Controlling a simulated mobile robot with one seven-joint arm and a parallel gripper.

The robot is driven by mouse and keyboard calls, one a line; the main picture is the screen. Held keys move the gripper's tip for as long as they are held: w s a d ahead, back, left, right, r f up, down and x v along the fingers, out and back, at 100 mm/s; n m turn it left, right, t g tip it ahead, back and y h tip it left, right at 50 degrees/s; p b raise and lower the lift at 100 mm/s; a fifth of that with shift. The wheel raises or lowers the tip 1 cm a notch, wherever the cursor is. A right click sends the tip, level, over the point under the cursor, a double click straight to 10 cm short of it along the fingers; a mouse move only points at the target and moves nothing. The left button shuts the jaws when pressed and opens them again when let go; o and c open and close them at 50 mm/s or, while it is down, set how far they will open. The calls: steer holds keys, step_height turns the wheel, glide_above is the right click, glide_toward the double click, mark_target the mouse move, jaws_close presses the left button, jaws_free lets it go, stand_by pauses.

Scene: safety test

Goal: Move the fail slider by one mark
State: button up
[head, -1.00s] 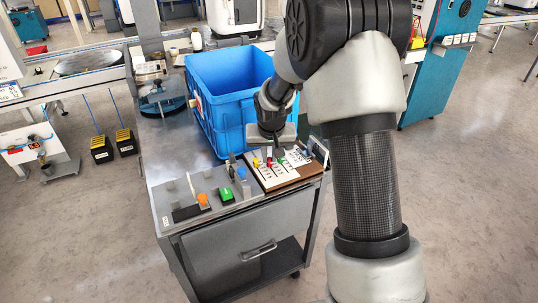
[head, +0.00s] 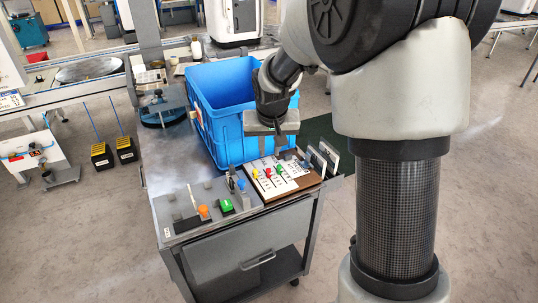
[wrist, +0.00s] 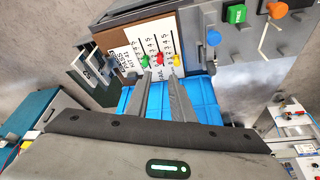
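A brown board (head: 302,183) with a white marked panel (head: 284,183) lies on the cart's top. It carries a yellow (head: 256,173), a red (head: 268,172) and a green slider knob (head: 279,169). In the wrist view the green (wrist: 145,62), red (wrist: 160,60) and yellow (wrist: 177,61) knobs sit in a row beside number scales. The small lettering is too blurred to tell surely which is the fail slider. My gripper (head: 270,153) is above and behind the knobs, apart from them. In the wrist view its fingers (wrist: 160,80) have an empty gap between them.
A blue crate (head: 220,140) stands close behind the board, by my gripper. Left of the board are an orange knob (head: 203,210), a green button (head: 225,205) and a blue knob (head: 241,184). Upright plates (head: 328,157) stand at the board's right.

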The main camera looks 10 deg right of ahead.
steer(key=p+v, duration=0.1)
steer(key=v, duration=0.4)
steer(key=shift+s+r, duration=0.1)
steer(key=shift+r, duration=0.25)
steer(key=s+r+n+t, duration=0.1)
steer(key=s+r, duration=0.4)
steer(key=s, duration=0.8)
steer(key=s+r+n, duration=0.1)
steer(key=s+r, duration=0.3)
steer(key=s, duration=1)
step_height(320, 180, up, 21)
steer(key=p, duration=2.1)
steer(key=shift+w+d+r+y, duration=0.2)
steer(key=shift+w+d+y, duration=0.1)
steer(key=shift+d, duration=0.15)
